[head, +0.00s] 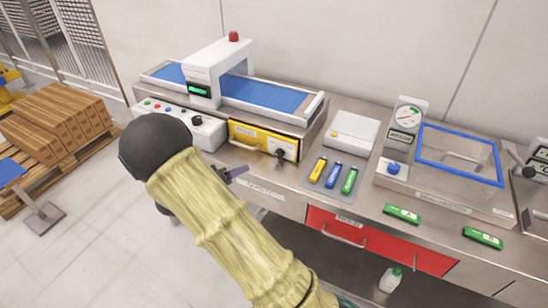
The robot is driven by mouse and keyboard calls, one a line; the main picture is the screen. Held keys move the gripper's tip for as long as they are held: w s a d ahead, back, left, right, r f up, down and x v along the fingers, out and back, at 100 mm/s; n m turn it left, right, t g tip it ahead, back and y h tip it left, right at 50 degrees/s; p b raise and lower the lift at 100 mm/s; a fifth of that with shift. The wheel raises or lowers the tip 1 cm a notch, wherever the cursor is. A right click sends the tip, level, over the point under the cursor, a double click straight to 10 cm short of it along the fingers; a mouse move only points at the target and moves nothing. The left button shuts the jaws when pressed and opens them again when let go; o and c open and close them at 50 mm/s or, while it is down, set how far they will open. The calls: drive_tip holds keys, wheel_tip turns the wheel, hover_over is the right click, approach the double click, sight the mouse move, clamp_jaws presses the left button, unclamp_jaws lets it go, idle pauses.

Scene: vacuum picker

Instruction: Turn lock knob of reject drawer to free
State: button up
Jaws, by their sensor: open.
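The yellow drawer (250,133) sits under the belt machine on the bench. Its front has a bar handle and, at its right end, a pale plate with a black lock knob (281,153). The label is too small to read, and the knob's setting is not clear. My gripper (236,172) is open, low and left of the knob, in front of the bench edge. It is apart from the knob, and my yellow-sleeved arm hides most of it.
The belt machine (272,94) stands behind the drawer, with a control panel (178,117) at left. Colored packs on a grey mat (340,194) and a white box (352,132) lie to the right. A red drawer (378,238) with a handle is below the benchtop.

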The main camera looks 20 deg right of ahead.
sight(277, 155)
drive_tip(key=p+x, duration=0.1)
drive_tip(key=x, duration=1.6)
drive_tip(key=shift+d, duration=0.25)
drive_tip(key=c, duration=1)
